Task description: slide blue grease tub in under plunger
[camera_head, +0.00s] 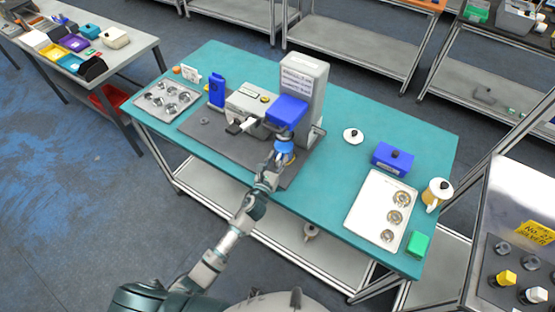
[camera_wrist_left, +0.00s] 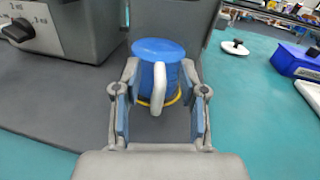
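The blue grease tub (camera_wrist_left: 157,75) has a blue lid, a pale handle facing my wrist and a yellow ring around its foot. It stands upright on the dark base plate, and in the head view it (camera_head: 285,147) is just in front of the press's blue head (camera_head: 287,112). My left gripper (camera_head: 281,160) comes at it from the front. In the left wrist view the two fingers (camera_wrist_left: 160,100) flank the tub closely on both sides, with the handle between them. The plunger itself is hidden under the blue head. My right gripper is not in view.
The grey press column (camera_head: 303,85) stands behind the tub. A white lid (camera_head: 353,136), a blue box (camera_head: 393,158) and a white tray (camera_head: 366,212) are at right. Teal tabletop between is clear.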

